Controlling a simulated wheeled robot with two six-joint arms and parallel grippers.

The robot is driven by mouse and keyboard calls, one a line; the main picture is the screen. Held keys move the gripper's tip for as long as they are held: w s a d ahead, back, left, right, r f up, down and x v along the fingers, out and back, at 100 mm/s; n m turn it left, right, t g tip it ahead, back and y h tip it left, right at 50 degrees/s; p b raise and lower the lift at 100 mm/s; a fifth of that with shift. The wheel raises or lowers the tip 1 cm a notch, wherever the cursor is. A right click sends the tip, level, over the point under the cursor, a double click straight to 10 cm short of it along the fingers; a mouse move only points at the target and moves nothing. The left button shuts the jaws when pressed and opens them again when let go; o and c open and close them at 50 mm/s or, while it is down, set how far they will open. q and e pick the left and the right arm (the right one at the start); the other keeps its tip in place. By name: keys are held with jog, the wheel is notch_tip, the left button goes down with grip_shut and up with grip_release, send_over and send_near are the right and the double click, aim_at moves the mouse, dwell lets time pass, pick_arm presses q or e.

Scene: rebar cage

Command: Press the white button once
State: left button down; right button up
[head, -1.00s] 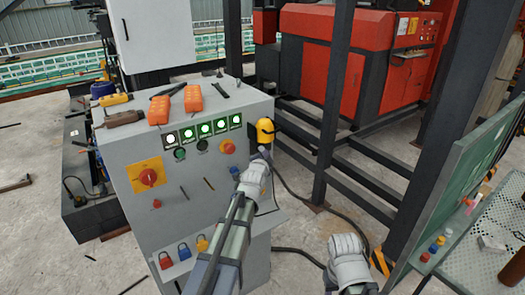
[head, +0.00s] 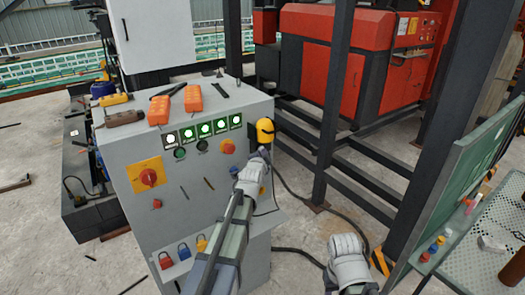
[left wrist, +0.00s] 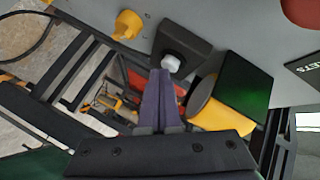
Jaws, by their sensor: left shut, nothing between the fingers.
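The white button (left wrist: 171,63) is a small pale knob on a dark block in the left wrist view. My left gripper (left wrist: 164,73) is shut and empty, with its fingertips right at the lower edge of the button. I cannot tell whether they touch it. In the head view my left gripper (head: 263,153) is at the right edge of the grey control cabinet (head: 135,200), and I cannot make out the button there. My right gripper (head: 345,248) is low in the head view, away from the cabinet, and its fingers are not clear.
A yellow knob (left wrist: 128,24) and a dark green square plate (left wrist: 245,86) sit close to the button. The cabinet front carries lit indicators (head: 204,128), a red rotary switch (head: 148,177) and padlocks (head: 184,250). A dark steel post (head: 333,90) stands to the right.

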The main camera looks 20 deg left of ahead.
pick_arm(q)
jog(key=shift+w+a, duration=0.35)
jog(key=shift+a, duration=0.1)
dwell(0.5)
jog(key=shift+s+d, duration=0.8)
jog(key=shift+d, duration=0.2)
jog(key=shift+s+d, duration=0.8)
jog(key=shift+d, duration=0.2)
jog(key=shift+s+d, duration=0.75)
jog(key=shift+d, duration=0.2)
